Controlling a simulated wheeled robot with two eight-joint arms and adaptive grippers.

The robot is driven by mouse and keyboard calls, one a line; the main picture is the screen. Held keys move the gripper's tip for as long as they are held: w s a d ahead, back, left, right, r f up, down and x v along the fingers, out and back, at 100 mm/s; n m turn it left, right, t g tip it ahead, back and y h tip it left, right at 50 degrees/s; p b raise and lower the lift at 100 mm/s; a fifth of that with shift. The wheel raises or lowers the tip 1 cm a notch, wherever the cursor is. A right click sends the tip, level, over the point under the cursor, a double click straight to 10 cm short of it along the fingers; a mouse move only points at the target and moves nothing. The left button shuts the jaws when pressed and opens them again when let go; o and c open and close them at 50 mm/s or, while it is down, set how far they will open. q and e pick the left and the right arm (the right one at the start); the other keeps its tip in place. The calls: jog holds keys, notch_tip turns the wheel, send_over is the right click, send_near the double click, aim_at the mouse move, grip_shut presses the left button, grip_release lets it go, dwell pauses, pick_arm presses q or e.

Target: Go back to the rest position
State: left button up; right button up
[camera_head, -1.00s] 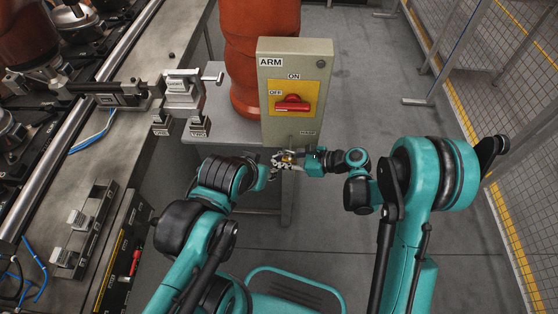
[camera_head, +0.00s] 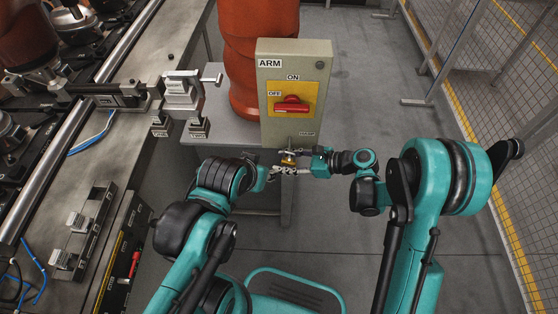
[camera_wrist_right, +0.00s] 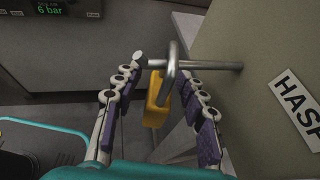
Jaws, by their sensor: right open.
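My right gripper (camera_head: 300,163) is open at the front of the grey ARM switch box (camera_head: 317,75). In the right wrist view its two fingers (camera_wrist_right: 160,105) stand apart on either side of a yellow padlock (camera_wrist_right: 157,100). The padlock's steel shackle hangs on the metal hasp rod (camera_wrist_right: 215,65), which sticks out from the box beside the HASP label (camera_wrist_right: 302,108). In the head view the padlock (camera_head: 288,159) is small and partly hidden. My left gripper (camera_head: 276,171) is close beside the right one, and its fingers are too small and overlapped to read.
The red switch handle (camera_head: 291,106) lies level on its yellow plate. A grey table (camera_head: 222,128) and an orange robot column (camera_head: 245,50) stand behind the box. A workbench (camera_head: 130,150) with fixtures is at left. Wire fencing (camera_head: 500,70) is at right, with open floor between.

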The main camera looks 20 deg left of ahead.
jog(key=v, duration=0.9)
jog(key=shift+d, duration=0.4)
jog(key=shift+r, duration=0.15)
jog(key=s+d+r+n+t+h, duration=0.2)
jog(key=s+d+n+h, duration=0.2)
jog(key=d+n, duration=0.2)
jog(key=s+d+r+n+t+h, duration=0.3)
jog(key=s+d+n+h, duration=0.1)
jog(key=d, duration=0.6)
jog(key=s+d+r+n+t+h, duration=0.2)
jog(key=s+d+n+h, duration=0.2)
jog(key=d+n, duration=0.3)
jog(key=shift+s+d+r+n+h, duration=0.2)
jog(key=shift+d+r+n+h, duration=0.25)
jog(key=shift+h, duration=0.25)
